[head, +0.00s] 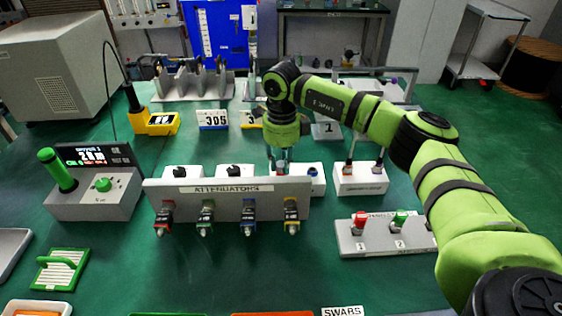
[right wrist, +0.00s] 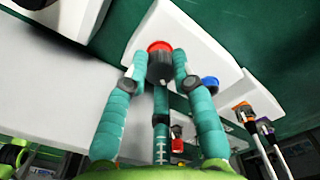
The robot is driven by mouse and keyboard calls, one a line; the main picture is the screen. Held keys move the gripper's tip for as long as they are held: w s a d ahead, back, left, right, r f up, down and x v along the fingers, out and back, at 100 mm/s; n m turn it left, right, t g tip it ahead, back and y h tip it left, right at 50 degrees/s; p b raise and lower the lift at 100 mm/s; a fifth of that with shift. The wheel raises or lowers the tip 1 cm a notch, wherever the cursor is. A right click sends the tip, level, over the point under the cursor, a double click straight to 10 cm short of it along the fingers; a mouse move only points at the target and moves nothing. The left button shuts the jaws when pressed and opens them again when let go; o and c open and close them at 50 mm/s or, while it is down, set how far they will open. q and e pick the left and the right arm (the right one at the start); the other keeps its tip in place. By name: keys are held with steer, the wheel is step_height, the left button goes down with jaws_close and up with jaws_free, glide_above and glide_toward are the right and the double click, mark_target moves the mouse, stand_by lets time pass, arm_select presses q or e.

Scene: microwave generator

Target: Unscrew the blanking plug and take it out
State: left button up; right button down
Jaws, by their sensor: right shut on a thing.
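My right gripper (head: 279,166) reaches down behind the attenuators rack onto a white block (head: 303,187). My left gripper is not in view.
The grey attenuators rack (head: 230,188) with several coloured connectors stands just in front. A white block with two connectors (head: 360,180) stands to the right, and a plate with red and green knobs (head: 385,235) lies nearer. A control box (head: 95,190) is at left.

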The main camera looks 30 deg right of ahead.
mark_target(283, 164)
steer(key=shift+s+d+f, duration=0.1)
steer(key=shift+s, duration=0.05)
stand_by(0.3)
steer(key=c, duration=1)
jaws_free()
steer(key=shift+r, duration=0.6)
step_height(283, 164, up, 11)
